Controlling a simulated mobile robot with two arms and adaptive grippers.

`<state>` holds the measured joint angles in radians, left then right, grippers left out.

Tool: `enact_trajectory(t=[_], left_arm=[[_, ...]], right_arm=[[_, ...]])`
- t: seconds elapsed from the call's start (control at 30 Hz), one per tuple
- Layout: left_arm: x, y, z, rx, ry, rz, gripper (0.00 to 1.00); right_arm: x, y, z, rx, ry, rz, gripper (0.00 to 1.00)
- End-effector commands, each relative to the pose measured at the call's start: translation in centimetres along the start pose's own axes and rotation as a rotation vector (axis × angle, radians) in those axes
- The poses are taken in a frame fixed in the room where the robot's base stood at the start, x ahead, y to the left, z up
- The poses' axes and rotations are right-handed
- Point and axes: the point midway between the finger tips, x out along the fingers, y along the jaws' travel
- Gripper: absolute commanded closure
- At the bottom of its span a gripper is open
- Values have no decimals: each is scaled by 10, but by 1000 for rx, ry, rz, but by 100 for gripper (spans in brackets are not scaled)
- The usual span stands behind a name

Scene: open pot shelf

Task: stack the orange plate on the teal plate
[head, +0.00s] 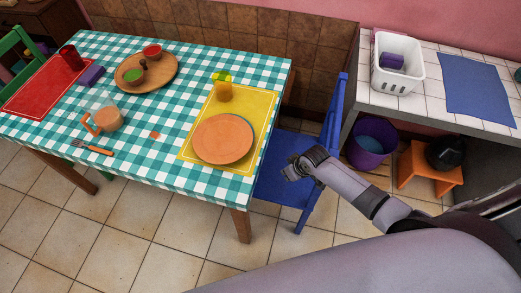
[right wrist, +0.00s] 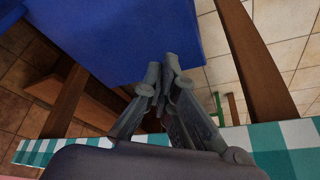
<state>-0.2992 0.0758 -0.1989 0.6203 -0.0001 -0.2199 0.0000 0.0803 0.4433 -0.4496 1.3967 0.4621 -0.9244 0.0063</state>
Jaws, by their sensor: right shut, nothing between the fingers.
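The orange plate (head: 222,140) lies on the yellow placemat at the right end of the table. A thin teal edge, seemingly the teal plate (head: 245,121), shows under its upper right rim; the rest of it is hidden beneath. My right gripper (head: 287,174) is off the table's right side, over the blue chair and apart from the plates. In the right wrist view my right gripper (right wrist: 163,72) is shut and empty, with the blue chair beyond it. My left gripper is not in view.
An orange drink (head: 224,92) stands behind the plates on the yellow placemat (head: 262,108). A pitcher (head: 108,120), a fork (head: 92,147) and a wooden tray (head: 164,79) with two bowls are further left. The blue chair (head: 275,190) stands close to the table's right edge.

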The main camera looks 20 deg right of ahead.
Motion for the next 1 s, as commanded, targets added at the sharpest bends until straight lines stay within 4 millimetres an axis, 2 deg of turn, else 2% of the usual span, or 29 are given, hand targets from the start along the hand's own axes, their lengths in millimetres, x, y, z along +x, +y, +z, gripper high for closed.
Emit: enact_trajectory(t=[0.03, 0.13, 0.2, 0.33, 0.4, 0.47, 0.57, 0.67, 1.0], left_arm=[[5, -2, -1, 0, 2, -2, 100], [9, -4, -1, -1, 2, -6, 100], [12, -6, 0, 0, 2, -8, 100], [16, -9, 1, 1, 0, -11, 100], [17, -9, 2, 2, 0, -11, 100], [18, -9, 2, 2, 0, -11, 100], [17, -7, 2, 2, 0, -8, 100], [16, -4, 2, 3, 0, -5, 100], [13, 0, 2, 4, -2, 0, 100]], right_arm=[[-23, -2, -32, -46, 24, -17, 100], [-69, -16, -68, -133, 25, -62, 100], [-106, -18, -91, -207, 16, -81, 100], [-156, -27, -100, -324, -32, -110, 100], [-174, -30, -98, -367, -57, -118, 100], [-183, -33, -96, -391, -73, -123, 100], [-186, -34, -93, -407, -88, -127, 100], [-176, -37, -92, -407, -90, -131, 100], [-106, -44, -85, -404, -89, -130, 100]])
